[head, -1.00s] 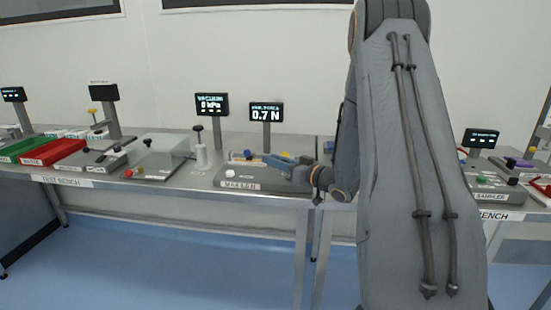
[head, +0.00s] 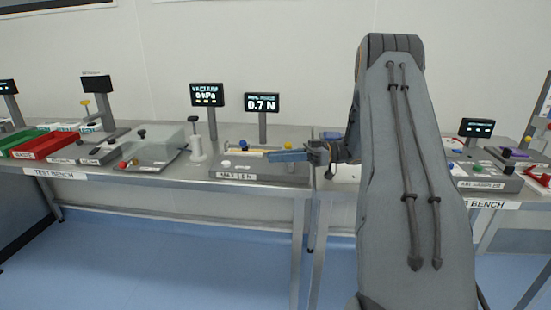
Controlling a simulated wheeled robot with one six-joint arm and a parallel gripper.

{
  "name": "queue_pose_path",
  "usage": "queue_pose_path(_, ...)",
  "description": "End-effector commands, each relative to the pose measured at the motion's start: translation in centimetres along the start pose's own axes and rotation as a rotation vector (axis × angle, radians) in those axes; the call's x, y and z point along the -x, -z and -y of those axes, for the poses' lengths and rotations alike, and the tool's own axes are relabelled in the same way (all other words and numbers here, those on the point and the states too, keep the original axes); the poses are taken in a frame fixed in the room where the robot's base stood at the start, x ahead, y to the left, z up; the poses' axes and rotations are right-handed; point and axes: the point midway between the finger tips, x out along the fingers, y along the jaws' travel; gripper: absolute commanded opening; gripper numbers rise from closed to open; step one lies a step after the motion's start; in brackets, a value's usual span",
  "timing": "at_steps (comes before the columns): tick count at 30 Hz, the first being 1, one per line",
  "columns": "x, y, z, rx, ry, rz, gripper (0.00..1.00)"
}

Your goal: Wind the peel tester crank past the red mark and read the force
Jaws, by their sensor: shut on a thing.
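The peel tester (head: 248,174) is a low grey unit at the right end of the test bench, with a white knob and a yellowish bar on top. The display on a post behind it (head: 262,102) reads 0.7 N under a small blurred heading. My gripper (head: 272,156), with blue fingers, comes in from the right over the tester and is shut on a small part at its top. That part is mostly hidden by the fingers; I cannot tell if it is the crank. No red mark can be made out on the tester.
A vacuum display (head: 207,95) reading 0 kPa stands left of the force display. A clear box (head: 153,146) and a white spool (head: 197,149) stand left of the tester. Red (head: 45,145) and green trays lie farther left. A second bench with a sampler (head: 480,177) is at right.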

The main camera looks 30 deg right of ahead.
Motion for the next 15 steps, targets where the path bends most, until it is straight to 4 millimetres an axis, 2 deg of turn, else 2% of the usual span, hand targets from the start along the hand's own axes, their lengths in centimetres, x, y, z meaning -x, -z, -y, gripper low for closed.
queue_pose_path(15,0.36,0.04,0.35,0.002,0.081,0.015,0.02)
